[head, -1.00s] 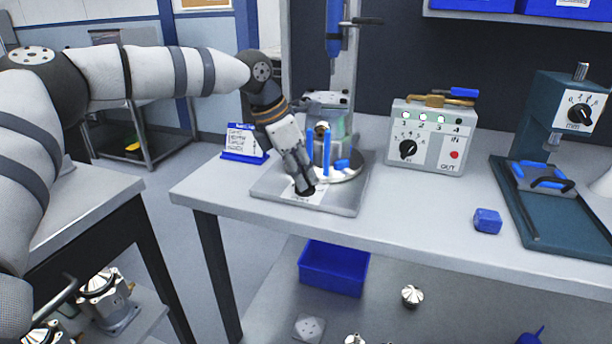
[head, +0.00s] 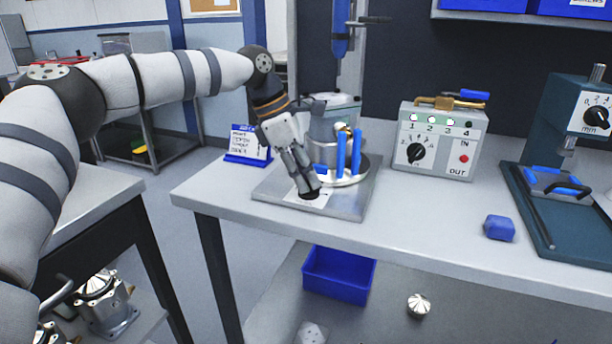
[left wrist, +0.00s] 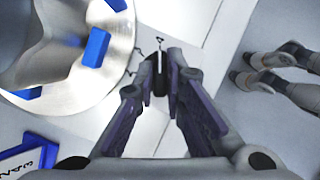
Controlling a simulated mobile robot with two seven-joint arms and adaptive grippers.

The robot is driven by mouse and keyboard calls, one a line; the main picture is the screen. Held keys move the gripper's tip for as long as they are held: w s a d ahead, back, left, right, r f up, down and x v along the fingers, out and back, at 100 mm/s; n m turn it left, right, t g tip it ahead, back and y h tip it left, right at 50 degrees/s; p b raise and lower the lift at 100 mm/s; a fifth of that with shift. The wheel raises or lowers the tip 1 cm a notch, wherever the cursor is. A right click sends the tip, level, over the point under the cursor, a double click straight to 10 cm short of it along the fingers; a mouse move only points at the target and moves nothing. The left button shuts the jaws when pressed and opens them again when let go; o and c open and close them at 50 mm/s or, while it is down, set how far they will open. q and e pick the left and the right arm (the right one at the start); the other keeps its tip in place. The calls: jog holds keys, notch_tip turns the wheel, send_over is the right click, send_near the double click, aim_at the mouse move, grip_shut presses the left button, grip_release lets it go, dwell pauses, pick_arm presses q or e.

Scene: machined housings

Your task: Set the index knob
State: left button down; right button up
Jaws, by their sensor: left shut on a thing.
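The index knob (left wrist: 158,80) is a small black knob with a pale line, on the front part of the fixture's base plate (head: 268,187). In the head view my fingers mostly hide it. My left gripper (head: 306,190) points down at the plate and is shut on the knob; it also shows in the left wrist view (left wrist: 160,88). A digit and marks are printed by the knob. Behind it, a round metal turntable (left wrist: 75,98) carries a grey housing (head: 322,130) and upright blue pins (head: 356,155). Grey jointed parts at the wrist view's right look like my right gripper (left wrist: 262,70).
A blue-based sign (head: 246,158) stands left of the fixture. A control box (head: 440,140) with lights and a dial stands right. A blue block (head: 499,228) lies near a teal press (head: 545,215). A blue bin (head: 338,275) sits below. Bench between fixture and block is clear.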

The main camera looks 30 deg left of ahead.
pick_arm(q)
jog(key=shift+s+f, duration=0.1)
jog(key=shift+f, duration=0.2)
jog(key=c, duration=1.7)
grip_release()
jog(key=shift+o, duration=0.2)
jog(key=shift+r, duration=0.2)
jog(key=v, duration=1.1)
jog(key=shift+r, duration=0.4)
jog(key=shift+a, duration=0.1)
